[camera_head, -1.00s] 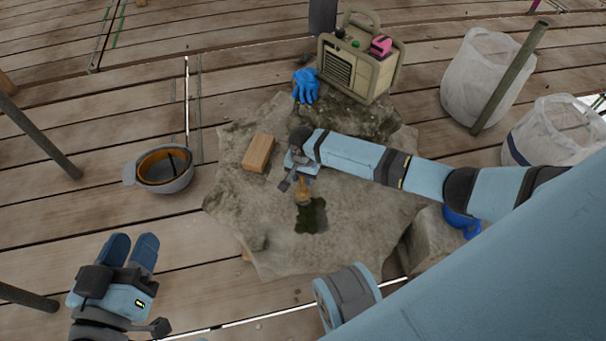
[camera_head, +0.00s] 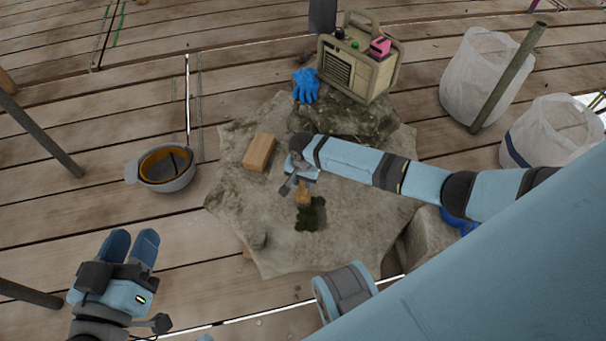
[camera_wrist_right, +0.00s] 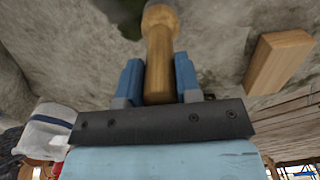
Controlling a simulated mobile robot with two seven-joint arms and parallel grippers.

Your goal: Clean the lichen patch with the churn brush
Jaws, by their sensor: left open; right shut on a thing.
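The lichen patch (camera_head: 311,215) is a dark green blotch on the grey stone slab (camera_head: 230,202). My right gripper (camera_head: 301,178) is shut on the wooden handle of the churn brush (camera_head: 303,196), just above the patch's upper edge. In the right wrist view the brush (camera_wrist_right: 159,50) stands between the blue fingers, its wider head toward the stone. A dark green part of the lichen (camera_wrist_right: 122,14) shows beside the head. Whether the bristles touch the stone is hidden. My left gripper (camera_head: 131,247) is open and empty over the planks at lower left.
A wooden block (camera_head: 259,152) lies on the slab left of my right gripper. A blue glove (camera_head: 306,86) and a beige radio (camera_head: 358,66) are at the back. A grey helmet (camera_head: 163,184) lies left. White bags (camera_head: 484,80) stand right.

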